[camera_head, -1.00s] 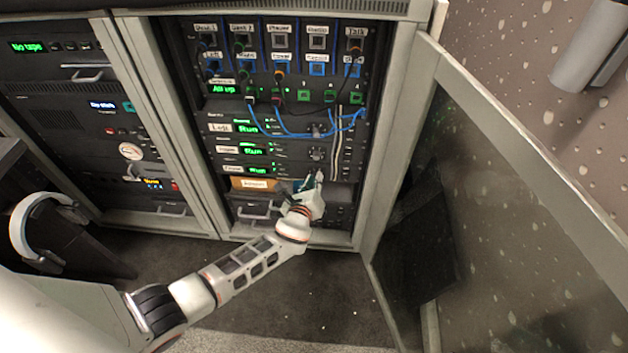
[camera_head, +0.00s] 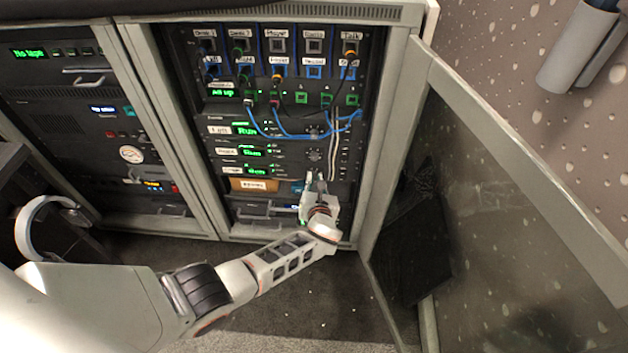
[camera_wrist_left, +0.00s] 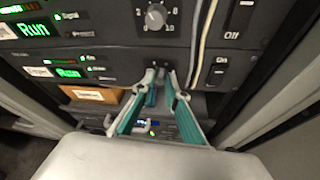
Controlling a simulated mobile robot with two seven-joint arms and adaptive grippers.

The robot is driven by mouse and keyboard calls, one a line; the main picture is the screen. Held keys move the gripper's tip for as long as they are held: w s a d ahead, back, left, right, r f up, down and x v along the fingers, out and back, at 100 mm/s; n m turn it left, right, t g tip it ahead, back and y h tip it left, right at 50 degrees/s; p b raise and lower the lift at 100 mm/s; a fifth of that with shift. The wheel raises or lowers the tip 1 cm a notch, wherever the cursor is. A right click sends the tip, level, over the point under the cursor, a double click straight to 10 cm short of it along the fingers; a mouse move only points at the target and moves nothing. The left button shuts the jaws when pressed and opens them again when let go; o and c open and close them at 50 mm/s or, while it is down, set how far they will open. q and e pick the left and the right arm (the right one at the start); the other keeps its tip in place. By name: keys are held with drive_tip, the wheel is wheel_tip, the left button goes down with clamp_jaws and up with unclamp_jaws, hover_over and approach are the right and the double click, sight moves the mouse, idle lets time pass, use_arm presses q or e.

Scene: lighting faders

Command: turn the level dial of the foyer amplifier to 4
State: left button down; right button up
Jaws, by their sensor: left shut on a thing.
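Three stacked amplifiers with green "Run" displays sit in the rack. The lowest (camera_head: 233,170) carries a small label too blurred to read surely; it also shows in the left wrist view (camera_wrist_left: 112,70). My left gripper (camera_head: 316,177) is at the right part of this lowest amplifier's front. In the left wrist view, its teal-padded fingers (camera_wrist_left: 161,76) converge there, shut on a small dial mostly hidden between the tips. Its pointer and scale cannot be read. The dial of the amplifier above (camera_wrist_left: 155,17) shows clear, with numbers around it. My right gripper is not in view.
Pale cables (camera_wrist_left: 203,40) hang just right of the dials. A brown labelled box (camera_head: 254,184) sits under the amplifiers. The open cabinet door (camera_head: 520,200) stands to the right. Blue patch cables (camera_head: 290,134) loop above. Floor in front is clear.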

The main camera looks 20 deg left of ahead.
use_arm(q)
drive_tip(key=shift+d+f+m+t+y+b, duration=0.1)
drive_tip(key=shift+f+m+t+y+b, duration=0.1)
drive_tip(key=shift+m+y+b, duration=1.1)
drive_tip(key=shift+d+f+m+t+y+b, duration=0.3)
drive_tip(key=shift+m+b, duration=0.35)
drive_tip(key=shift+m, duration=1.4)
drive_tip(key=shift+a+f+m+t+y+b, duration=0.1)
drive_tip(key=shift+m+y+b, duration=0.85)
drive_tip(key=shift+m, duration=0.7)
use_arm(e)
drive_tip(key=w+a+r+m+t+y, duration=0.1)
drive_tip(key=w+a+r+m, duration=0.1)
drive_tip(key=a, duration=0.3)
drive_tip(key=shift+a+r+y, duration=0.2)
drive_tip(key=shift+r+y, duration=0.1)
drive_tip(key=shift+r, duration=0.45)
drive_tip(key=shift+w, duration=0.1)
use_arm(q)
drive_tip(key=c, duration=2)
unclamp_jaws()
drive_tip(key=shift+c, duration=0.2)
drive_tip(key=shift+o, duration=0.3)
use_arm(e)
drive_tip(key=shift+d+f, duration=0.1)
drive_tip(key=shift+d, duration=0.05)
